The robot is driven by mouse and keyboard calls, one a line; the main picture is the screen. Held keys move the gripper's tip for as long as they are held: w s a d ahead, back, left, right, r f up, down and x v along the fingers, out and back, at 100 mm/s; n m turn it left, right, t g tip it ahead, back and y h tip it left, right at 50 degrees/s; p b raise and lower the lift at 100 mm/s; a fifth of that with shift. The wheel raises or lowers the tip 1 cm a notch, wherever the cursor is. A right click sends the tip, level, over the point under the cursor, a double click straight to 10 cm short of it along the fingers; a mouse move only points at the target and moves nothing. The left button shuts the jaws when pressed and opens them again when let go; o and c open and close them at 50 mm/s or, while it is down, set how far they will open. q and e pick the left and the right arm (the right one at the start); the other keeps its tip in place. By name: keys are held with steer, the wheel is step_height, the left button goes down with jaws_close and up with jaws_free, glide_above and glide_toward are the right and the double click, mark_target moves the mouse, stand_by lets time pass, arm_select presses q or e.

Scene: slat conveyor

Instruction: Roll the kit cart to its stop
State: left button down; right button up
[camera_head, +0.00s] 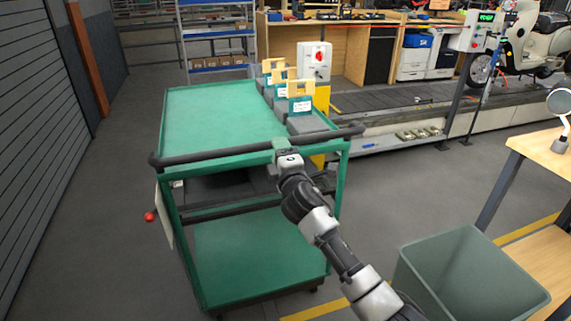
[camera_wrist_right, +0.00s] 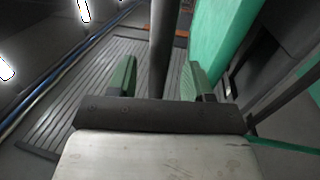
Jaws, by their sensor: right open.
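The green kit cart (camera_head: 215,115) stands in the middle of the head view, with a flat top, a lower shelf and a dark push handle (camera_head: 210,158) across its near end. My right gripper (camera_head: 285,148) is at the handle, right of its middle. In the right wrist view the open jaws (camera_wrist_right: 160,80) have green fingers, one on each side of the dark handle bar (camera_wrist_right: 162,45), with gaps visible. Grey kit boxes with tan handles (camera_head: 300,104) stand along the cart's right edge. I cannot identify the stop for certain. My left gripper is not in view.
A grey-green bin (camera_head: 470,275) and a wooden bench (camera_head: 545,150) stand at the right. A slat conveyor (camera_head: 400,95) runs beyond the cart, near a white box with a red switch (camera_head: 314,60). A blue shelf rack (camera_head: 215,40) stands behind.

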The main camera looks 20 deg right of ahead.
steer(key=s, duration=0.2)
steer(key=s+f, duration=0.1)
steer(key=s, duration=0.2)
steer(key=shift+s+d+f, duration=0.1)
steer(key=shift+s, duration=0.25)
